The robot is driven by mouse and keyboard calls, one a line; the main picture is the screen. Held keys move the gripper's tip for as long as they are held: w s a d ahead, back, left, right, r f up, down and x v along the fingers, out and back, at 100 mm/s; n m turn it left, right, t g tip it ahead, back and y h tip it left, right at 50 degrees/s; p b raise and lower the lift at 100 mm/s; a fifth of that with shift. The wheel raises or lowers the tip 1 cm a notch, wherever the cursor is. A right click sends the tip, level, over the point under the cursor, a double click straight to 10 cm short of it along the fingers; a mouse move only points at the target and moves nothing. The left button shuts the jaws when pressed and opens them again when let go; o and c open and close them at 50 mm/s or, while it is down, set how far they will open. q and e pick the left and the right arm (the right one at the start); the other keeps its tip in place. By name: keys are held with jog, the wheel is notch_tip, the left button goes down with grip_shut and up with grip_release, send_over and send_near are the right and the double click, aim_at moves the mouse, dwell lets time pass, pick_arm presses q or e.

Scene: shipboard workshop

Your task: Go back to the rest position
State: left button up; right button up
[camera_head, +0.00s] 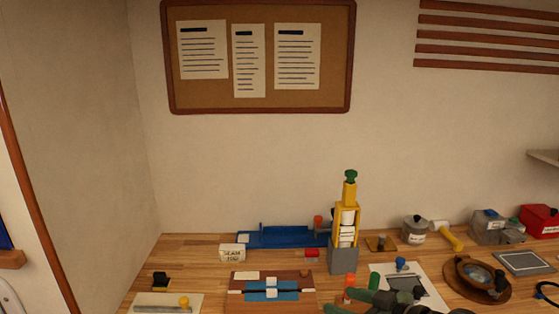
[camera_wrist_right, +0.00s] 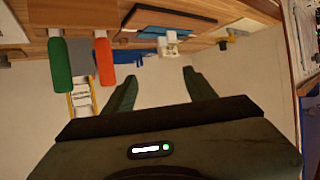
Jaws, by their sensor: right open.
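My right gripper (camera_head: 385,300) shows at the bottom edge of the head view, dark green and partly cut off, above the front of the workbench (camera_head: 205,260). In the right wrist view its two fingers (camera_wrist_right: 161,85) stand apart, with nothing held between them. That view is upside down, with the bench at the top and the wall below. My left gripper is in neither view.
A yellow tower with a green knob (camera_head: 349,195) stands behind my right gripper. An orange handle (camera_wrist_right: 104,60) and a green handle (camera_wrist_right: 60,62) are close by. A blue tray (camera_head: 280,238), a labelled white block (camera_head: 232,252) and a compass-like instrument (camera_head: 463,270) occupy the bench.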

jog(key=s+f+m+g+h, duration=0.2)
jog(key=s+f+g+h, duration=0.15)
jog(key=s+f, duration=0.95)
jog(key=s+d+f+m+g+h, duration=0.1)
jog(key=s+d+f+m+h, duration=0.15)
jog(key=s, duration=0.55)
jog(key=s+d+f+m+g+h, duration=0.15)
jog(key=s+d+f, duration=0.25)
jog(key=s, duration=0.4)
notch_tip(320, 180, down, 30)
jog(key=s+f+g+b, duration=0.1)
jog(key=g+b, duration=0.1)
jog(key=b, duration=0.3)
jog(key=s+d+f+b, duration=0.1)
jog(key=s+f+b, duration=0.1)
jog(key=s+f, duration=0.7)
jog(key=s+d+f+g+b, duration=0.1)
jog(key=s+f+b, duration=0.2)
jog(key=s+f, duration=0.5)
notch_tip(320, 180, down, 4)
jog(key=shift+s+d+f+n+h, duration=0.15)
jog(key=shift+s+d+n+h, duration=0.2)
jog(key=shift+d+h, duration=0.1)
